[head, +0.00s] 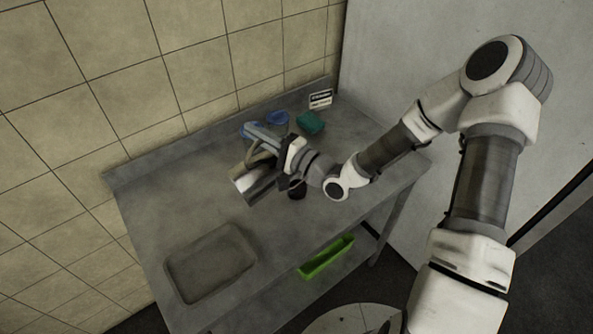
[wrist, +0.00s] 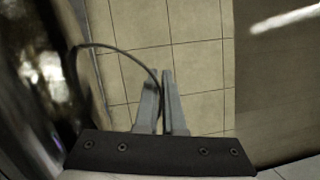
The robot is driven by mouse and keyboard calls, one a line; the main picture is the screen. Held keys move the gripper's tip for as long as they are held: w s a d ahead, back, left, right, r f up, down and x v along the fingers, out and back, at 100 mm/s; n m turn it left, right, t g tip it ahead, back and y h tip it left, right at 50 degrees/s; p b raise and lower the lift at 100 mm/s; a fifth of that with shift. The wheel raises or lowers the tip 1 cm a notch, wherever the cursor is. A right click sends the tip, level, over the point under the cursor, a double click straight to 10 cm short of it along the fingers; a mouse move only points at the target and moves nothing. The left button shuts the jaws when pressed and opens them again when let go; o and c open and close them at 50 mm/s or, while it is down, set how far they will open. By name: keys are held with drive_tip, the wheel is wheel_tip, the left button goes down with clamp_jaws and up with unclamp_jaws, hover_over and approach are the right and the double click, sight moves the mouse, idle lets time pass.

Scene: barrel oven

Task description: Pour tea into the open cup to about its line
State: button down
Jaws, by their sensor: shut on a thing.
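My gripper (head: 262,136) is shut on the dark, thin loop handle (wrist: 125,51) of a shiny metal pot, above the grey metal table. The pot (head: 252,188) hangs below the fingers in the head view and looks tilted. In the wrist view my fingers (wrist: 165,90) close on the handle, and the pot's shiny side (wrist: 35,75) fills the left edge, blurred. A small dark round thing (head: 297,190) stands just right of the pot, partly hidden by my arm; I cannot tell if it is the open cup. No line or tea is visible.
At the back of the table (head: 160,215) are a blue round item (head: 277,118), a teal block (head: 310,122) and a small sign (head: 320,99). A shallow grey tray (head: 210,262) lies at the front left. A green bin (head: 327,258) sits on the lower shelf. A tiled wall rises behind.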

sight(235, 168)
drive_tip(key=shift+r, duration=0.2)
idle(0.6)
drive_tip(key=shift+w+d+r+m, duration=0.1)
drive_tip(key=shift+w+d+m, duration=0.1)
drive_tip(key=shift+m, duration=0.3)
idle(0.4)
drive_tip(key=s+a+n, duration=0.1)
drive_tip(key=a+f, duration=0.1)
drive_tip(key=s+a+f+n+g+b, duration=0.1)
drive_tip(key=a, duration=0.1)
drive_tip(key=shift+s+n, duration=0.3)
drive_tip(key=shift+s+f+n, duration=0.15)
drive_tip(key=shift+f+n, duration=0.15)
drive_tip(key=shift+s+a+f+n+g+b, duration=0.3)
drive_tip(key=shift+s+a+f+n+b, duration=0.1)
drive_tip(key=shift+a+f+n+b, duration=0.25)
drive_tip(key=shift+s+a+f+n+h, duration=0.2)
drive_tip(key=shift+a+f+n+h, duration=0.1)
drive_tip(key=shift+n+h, duration=0.2)
drive_tip(key=shift+b, duration=0.3)
